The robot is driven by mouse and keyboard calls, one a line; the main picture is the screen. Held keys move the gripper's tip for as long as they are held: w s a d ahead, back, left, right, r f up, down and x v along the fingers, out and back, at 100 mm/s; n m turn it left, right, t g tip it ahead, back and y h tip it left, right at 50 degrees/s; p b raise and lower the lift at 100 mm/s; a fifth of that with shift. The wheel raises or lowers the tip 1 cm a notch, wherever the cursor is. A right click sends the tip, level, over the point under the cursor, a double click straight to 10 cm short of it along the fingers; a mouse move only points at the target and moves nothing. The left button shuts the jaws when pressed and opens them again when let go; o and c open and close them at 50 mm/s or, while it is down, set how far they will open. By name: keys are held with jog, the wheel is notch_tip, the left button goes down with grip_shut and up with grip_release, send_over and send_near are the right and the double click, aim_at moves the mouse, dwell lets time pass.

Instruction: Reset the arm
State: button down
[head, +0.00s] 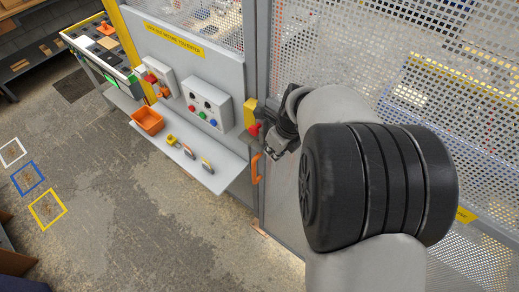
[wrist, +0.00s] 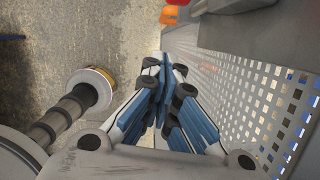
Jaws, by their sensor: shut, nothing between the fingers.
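My gripper (wrist: 165,60) is shut and empty in the wrist view, with its fingers together over the floor beside the perforated fence panel. In the head view my arm is folded close to the fence gate, and my gripper shows only in part as a dark shape (head: 279,140), near the yellow gate latch (head: 250,113) and the orange gate handle (head: 256,168). I cannot tell whether it touches them. My big black arm joint hides much of the right side of the head view.
The shelf (head: 224,178) below carries an orange bin (head: 147,120) and several small tools. A perforated fence (head: 470,85) stands at right. Floor at lower left is open, with white, blue and yellow squares (head: 48,209).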

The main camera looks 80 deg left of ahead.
jog(key=s+v, duration=0.1)
jog(key=v, duration=0.9)
jog(key=w+d+n+t+b, duration=0.1)
jog(key=w+d+n+b, duration=0.1)
jog(key=w+d+b, duration=0.65)
jog(key=w+d+n+t+b, duration=0.2)
jog(key=w+d+n+b, duration=0.15)
jog(key=w+d, duration=0.95)
jog(key=s+d+f+n+t+b, duration=0.15)
jog(key=d+b, duration=0.25)
jog(key=d, duration=0.7)
jog(key=s+d+f+n+b, duration=0.1)
jog(key=s+d+f+b, duration=0.2)
jog(key=d, duration=0.7)
jog(key=s+d+f+n+h+b, duration=0.1)
jog(key=s+d+f+n+b, duration=0.1)
jog(key=d, duration=0.5)
jog(key=s+d+f+n+t+h+b, duration=0.1)
jog(key=s+d+f+n+b, duration=0.1)
jog(key=s+d+f+b, duration=0.3)
jog(key=d+f+b, duration=0.1)
jog(key=d+f, duration=0.2)
jog(key=shift+s, duration=0.2)
jog(key=shift+a+t, duration=0.15)
jog(key=shift+t, duration=0.1)
